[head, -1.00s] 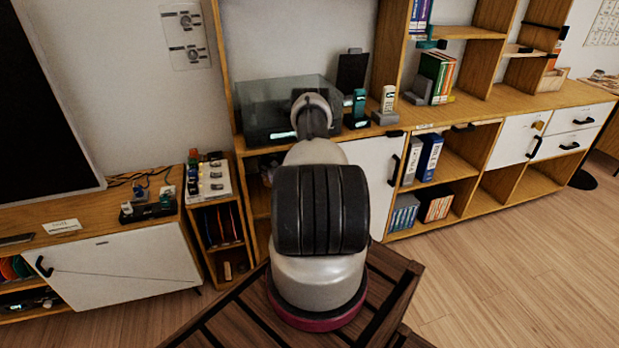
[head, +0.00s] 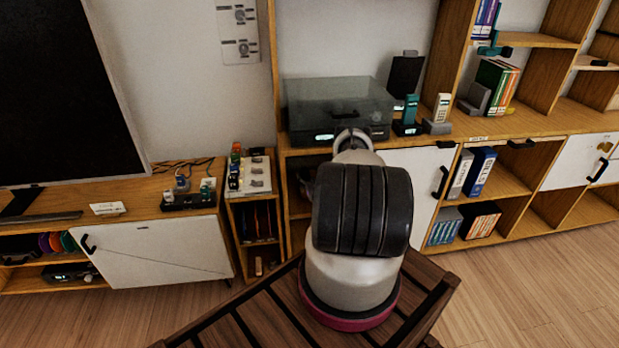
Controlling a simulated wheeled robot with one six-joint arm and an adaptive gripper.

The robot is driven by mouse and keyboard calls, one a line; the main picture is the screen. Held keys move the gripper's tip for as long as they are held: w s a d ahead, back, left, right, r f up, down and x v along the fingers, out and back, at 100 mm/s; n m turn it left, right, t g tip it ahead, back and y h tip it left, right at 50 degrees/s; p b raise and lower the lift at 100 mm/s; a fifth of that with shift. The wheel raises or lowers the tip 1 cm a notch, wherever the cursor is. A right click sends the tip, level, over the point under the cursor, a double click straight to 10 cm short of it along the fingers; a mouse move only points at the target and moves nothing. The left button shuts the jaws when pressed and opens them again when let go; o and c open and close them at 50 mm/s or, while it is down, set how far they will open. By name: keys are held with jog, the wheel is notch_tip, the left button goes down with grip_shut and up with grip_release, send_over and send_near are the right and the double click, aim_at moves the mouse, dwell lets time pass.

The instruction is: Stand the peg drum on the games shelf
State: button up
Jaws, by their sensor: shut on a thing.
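My arm (head: 362,215) rises in the middle of the head view and reaches away from me toward the wall unit. Its far end, near the turntable with the smoky lid, is hidden behind its own links, so my gripper does not show. I cannot make out the peg drum in this view. No shelf is clearly marked as the games shelf. The wall unit (head: 525,122) has several open compartments, some holding books and binders.
The turntable (head: 340,105), a teal handset (head: 408,112) and a white handset (head: 440,108) stand on the unit's top. A narrow cabinet (head: 232,225) and a low TV cabinet (head: 150,250) stand to the left. Clear floor (head: 540,290) lies at the right.

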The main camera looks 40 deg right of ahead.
jog(key=o, duration=1.6)
jog(key=shift+f, duration=0.1)
jog(key=o, duration=0.4)
jog(key=v, duration=1.2)
